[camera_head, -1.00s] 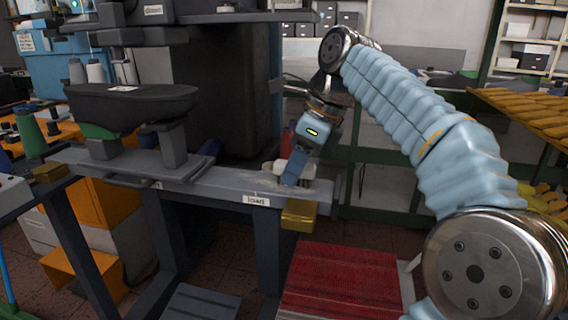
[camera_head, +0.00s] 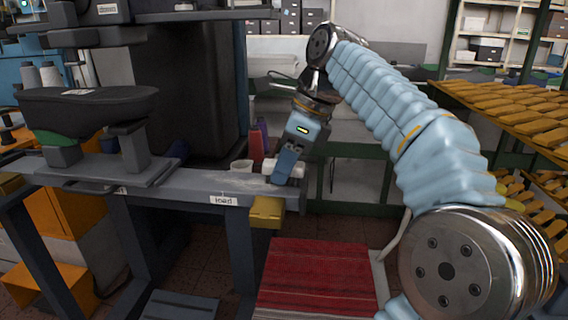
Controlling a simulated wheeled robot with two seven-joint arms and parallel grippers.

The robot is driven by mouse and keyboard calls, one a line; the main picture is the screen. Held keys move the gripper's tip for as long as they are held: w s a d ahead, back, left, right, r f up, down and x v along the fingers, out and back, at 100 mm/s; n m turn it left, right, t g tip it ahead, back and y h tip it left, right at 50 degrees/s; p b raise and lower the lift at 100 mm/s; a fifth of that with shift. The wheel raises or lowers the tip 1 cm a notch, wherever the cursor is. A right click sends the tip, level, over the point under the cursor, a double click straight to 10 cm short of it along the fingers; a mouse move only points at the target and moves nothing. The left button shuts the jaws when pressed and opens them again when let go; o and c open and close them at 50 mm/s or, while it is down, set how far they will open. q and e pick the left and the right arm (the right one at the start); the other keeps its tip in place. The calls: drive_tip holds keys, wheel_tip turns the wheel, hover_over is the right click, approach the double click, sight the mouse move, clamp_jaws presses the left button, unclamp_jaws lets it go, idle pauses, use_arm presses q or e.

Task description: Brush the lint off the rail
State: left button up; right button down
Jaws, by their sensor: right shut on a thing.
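The grey rail (camera_head: 200,187) runs across the middle of the view, with a "load" label (camera_head: 223,200) on its front. A pale, whitish patch shows on its top near the right end; I cannot make out single bits of lint. My right gripper (camera_head: 284,170) is over the right end of the rail, pointing down. It is shut on a white thing (camera_head: 297,169), likely the brush, at rail height. The fingers hide part of it, and I cannot tell whether it touches the rail. My left gripper is not in view.
A dark shoe-shaped form (camera_head: 85,108) sits on a carriage at the left. A red mat (camera_head: 318,275) lies below.

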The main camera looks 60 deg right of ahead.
sight(269, 161)
drive_tip(key=shift+w+a+f, duration=0.1)
drive_tip(key=shift+w+a, duration=0.3)
drive_tip(key=shift+w, duration=0.25)
drive_tip(key=shift+w+a, duration=0.35)
drive_tip(key=shift+w, duration=0.3)
drive_tip(key=shift+w+a+r, duration=0.1)
drive_tip(key=shift+w+a, duration=0.4)
drive_tip(key=shift+w, duration=0.5)
drive_tip(key=shift+w+a+r, duration=0.1)
drive_tip(key=shift+w+a, duration=0.4)
drive_tip(key=shift+w, duration=0.45)
drive_tip(key=shift+w+a, duration=0.5)
drive_tip(key=shift+w, duration=0.5)
drive_tip(key=shift+w+a+f, duration=0.1)
drive_tip(key=shift+w+a, duration=0.3)
drive_tip(key=shift+w, duration=0.35)
drive_tip(key=shift+w+a+f, duration=0.1)
drive_tip(key=shift+w+a, duration=0.25)
drive_tip(key=shift+w, duration=0.35)
drive_tip(key=shift+w+a+r, duration=0.1)
drive_tip(key=shift+w+a, duration=0.3)
drive_tip(key=shift+w, duration=0.35)
drive_tip(key=shift+w+a+r, duration=0.1)
drive_tip(key=shift+w+a, duration=0.25)
drive_tip(key=shift+w, duration=0.4)
drive_tip(key=shift+r, duration=2.95)
